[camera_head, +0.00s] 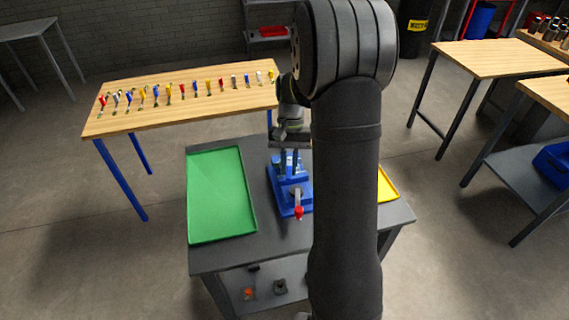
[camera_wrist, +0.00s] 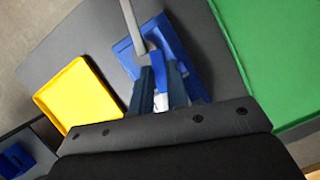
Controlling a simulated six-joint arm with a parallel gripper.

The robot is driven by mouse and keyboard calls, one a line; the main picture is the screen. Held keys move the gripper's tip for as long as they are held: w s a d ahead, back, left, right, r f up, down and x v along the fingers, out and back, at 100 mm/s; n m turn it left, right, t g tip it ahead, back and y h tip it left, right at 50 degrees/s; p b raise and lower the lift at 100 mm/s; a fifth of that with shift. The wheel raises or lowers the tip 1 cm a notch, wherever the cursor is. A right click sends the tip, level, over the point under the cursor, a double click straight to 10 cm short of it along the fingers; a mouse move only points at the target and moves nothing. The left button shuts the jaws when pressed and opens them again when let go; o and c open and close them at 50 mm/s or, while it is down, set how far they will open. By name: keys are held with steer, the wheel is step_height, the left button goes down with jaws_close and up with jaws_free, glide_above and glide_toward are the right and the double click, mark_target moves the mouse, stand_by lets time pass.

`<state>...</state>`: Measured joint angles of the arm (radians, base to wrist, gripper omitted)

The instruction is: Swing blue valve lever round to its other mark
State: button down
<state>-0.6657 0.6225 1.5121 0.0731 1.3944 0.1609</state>
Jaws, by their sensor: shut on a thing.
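The blue valve fixture (camera_head: 284,203) stands on the grey cart between two trays; its blue base also shows in the wrist view (camera_wrist: 123,56). A grey bar with a red knob (camera_head: 299,212) sticks out at its near end. In the wrist view a grey bar (camera_wrist: 131,18) runs out past the top edge. My gripper (camera_head: 291,158) points down over the fixture's far part. In the wrist view its fingers (camera_wrist: 161,78) are shut on a narrow blue piece, seemingly the blue valve lever (camera_wrist: 160,76). The marks are hidden or too small to tell.
A green tray (camera_head: 220,236) lies left of the fixture and a yellow tray (camera_head: 388,185) lies right, partly behind my arm. The cart top (camera_head: 232,259) is clear near the front. A wooden table (camera_head: 110,124) with several coloured pieces stands behind.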

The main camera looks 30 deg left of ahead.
steer(key=shift+w+d+n+t+h, duration=0.25)
steer(key=shift+d+n+h, duration=0.1)
steer(key=shift+n, duration=0.55)
steer(key=shift+w+d+n+t+h, duration=0.2)
steer(key=shift+d+n+h, duration=0.1)
steer(key=shift+n, duration=0.6)
steer(key=c, duration=1.4)
jaws_free()
steer(key=v, duration=1.7)
steer(key=shift+w+r, duration=0.1)
steer(key=shift+r, duration=0.1)
steer(key=shift+f, duration=0.1)
steer(key=x, duration=1.7)
steer(key=shift+f, duration=0.1)
